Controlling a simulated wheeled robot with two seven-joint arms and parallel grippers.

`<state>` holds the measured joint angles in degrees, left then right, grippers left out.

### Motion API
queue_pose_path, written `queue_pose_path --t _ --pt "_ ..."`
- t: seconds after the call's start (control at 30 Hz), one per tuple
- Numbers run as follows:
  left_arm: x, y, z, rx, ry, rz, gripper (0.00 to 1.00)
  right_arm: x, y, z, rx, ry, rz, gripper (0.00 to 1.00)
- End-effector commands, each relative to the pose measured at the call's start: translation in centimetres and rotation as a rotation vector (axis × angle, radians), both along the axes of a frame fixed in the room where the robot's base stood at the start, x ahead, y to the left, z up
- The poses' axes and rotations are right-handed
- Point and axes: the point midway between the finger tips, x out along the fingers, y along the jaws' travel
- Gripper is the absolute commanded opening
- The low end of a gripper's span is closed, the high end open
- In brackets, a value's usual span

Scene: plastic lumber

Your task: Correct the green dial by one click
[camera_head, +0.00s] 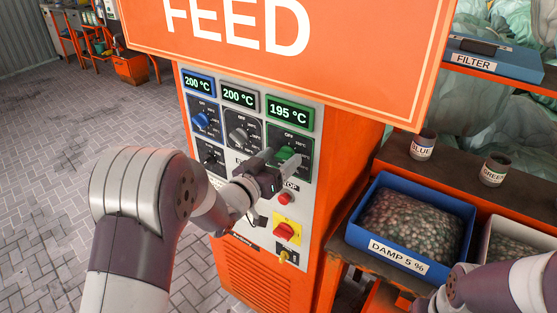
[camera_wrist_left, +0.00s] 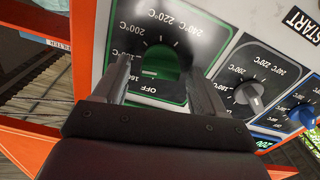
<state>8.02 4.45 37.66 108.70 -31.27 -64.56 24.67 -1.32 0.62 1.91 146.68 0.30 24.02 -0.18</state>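The green dial (camera_head: 287,154) is on the right of the machine's control panel, under a green-framed display (camera_head: 289,112) reading 195 °C. In the left wrist view the green dial (camera_wrist_left: 160,62) appears upside down, with its temperature scale and OFF mark around it. My left gripper (camera_head: 279,157) is at this dial. In the wrist view the left gripper (camera_wrist_left: 157,66) is open, one finger on each side of the dial, with gaps showing; I see no contact.
A blue dial (camera_head: 201,120) and a grey dial (camera_head: 239,135) sit left of the green one, under displays reading 200 °C. A red button (camera_head: 285,198) and a red switch on yellow (camera_head: 287,231) are below. The orange FEED sign (camera_head: 340,60) overhangs the panel.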

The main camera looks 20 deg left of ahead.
Motion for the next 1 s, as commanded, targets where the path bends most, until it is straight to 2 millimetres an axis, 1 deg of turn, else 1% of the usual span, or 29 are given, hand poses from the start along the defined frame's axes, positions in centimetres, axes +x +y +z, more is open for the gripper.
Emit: queue_pose_path --t 0.27,0.37,0.47,0.7,0.8,0.9,1.0 --pt "-0.1 0.0 -0.1 0.000 0.001 0.000 0.70 0.0 0.0 0.0 0.000 0.000 0.000 0.43" --pt "-1.0 0.4 -0.1 0.001 0.001 0.001 0.70 0.0 0.0 -0.3 0.000 0.000 0.000 0.43" --pt "-2.9 1.1 -0.2 0.001 0.000 0.003 0.70 0.0 0.0 -0.7 0.000 0.000 0.000 0.43" --pt "-8.8 3.3 -0.1 0.001 0.000 0.005 0.70 0.0 0.0 -1.3 0.000 0.000 0.000 0.43" --pt "-10.5 4.0 -0.1 0.001 -0.001 0.004 0.70 0.0 0.0 -1.4 0.000 0.000 0.000 0.43" --pt "-11.6 4.3 -0.1 0.000 0.000 0.002 0.70 0.0 0.0 -1.5 0.000 0.000 0.000 0.43" --pt "-12.0 4.3 0.0 0.000 0.000 0.001 0.70 0.0 0.0 -1.5 0.000 0.000 0.000 0.43"
